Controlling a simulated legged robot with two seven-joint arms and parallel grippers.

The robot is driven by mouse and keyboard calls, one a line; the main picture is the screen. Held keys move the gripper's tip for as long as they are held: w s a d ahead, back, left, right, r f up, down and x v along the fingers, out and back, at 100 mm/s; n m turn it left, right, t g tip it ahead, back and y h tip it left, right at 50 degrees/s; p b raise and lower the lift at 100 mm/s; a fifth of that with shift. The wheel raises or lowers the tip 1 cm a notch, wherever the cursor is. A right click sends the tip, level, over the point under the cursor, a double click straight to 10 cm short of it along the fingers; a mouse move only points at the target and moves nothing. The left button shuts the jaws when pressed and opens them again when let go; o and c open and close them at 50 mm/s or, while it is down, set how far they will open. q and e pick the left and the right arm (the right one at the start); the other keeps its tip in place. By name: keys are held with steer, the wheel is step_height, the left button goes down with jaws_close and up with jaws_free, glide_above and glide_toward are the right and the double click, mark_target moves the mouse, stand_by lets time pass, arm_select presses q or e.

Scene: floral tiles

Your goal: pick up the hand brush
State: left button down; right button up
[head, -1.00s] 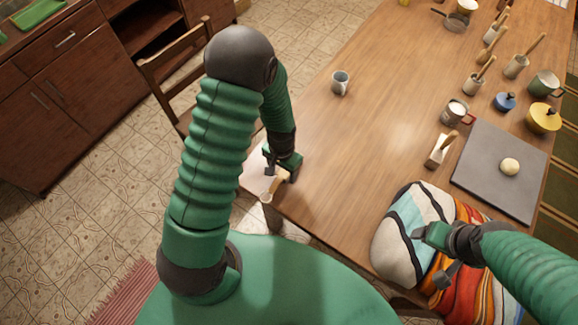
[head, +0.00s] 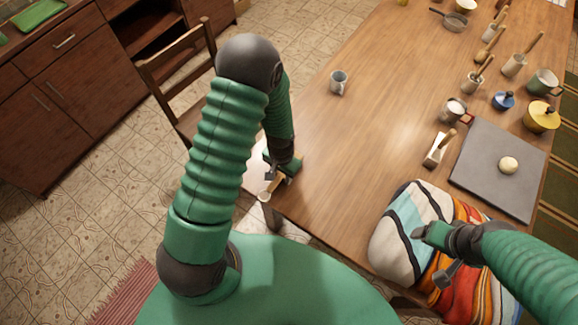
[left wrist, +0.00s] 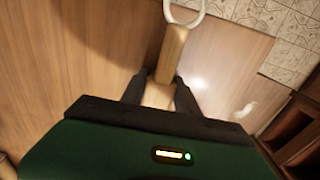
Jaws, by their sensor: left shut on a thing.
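The hand brush shows as a light wooden handle (left wrist: 172,52) with a pale ring at its end in the left wrist view. In the head view the handle (head: 273,187) shows at the table's near left corner. My left gripper (head: 277,172) is shut on it; its two dark fingers (left wrist: 160,92) stand on either side of the handle. The rest of the brush is hidden under the gripper. I cannot tell whether it touches the table. My right gripper (head: 432,240) is over a striped cloth bundle, and its jaws do not show clearly.
The wooden table (head: 340,160) is clear in the middle. A grey mug (head: 339,82) stands near its left edge. The striped bundle (head: 400,245), a grey board (head: 490,185) with a dough ball, and several pots and utensils are at right. A chair (head: 165,75) stands at left.

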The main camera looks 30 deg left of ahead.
arm_select(q)
steer(key=shift+a+r, duration=0.1)
steer(key=shift+r, duration=0.05)
steer(key=shift+a+r, duration=0.1)
steer(key=shift+r, duration=0.45)
step_height(320, 180, up, 2)
steer(key=shift+r, duration=0.15)
steer(key=s+a+p, duration=0.1)
steer(key=s+a, duration=0.2)
steer(key=s, duration=0.4)
steer(key=s+a+r+p, duration=0.1)
steer(key=s+a, duration=0.2)
steer(key=s, duration=0.4)
steer(key=shift+s+a+r, duration=0.15)
steer(key=shift+s+a, duration=0.1)
steer(key=shift+s, duration=0.05)
steer(key=c, duration=1.5)
jaws_free()
jaws_close()
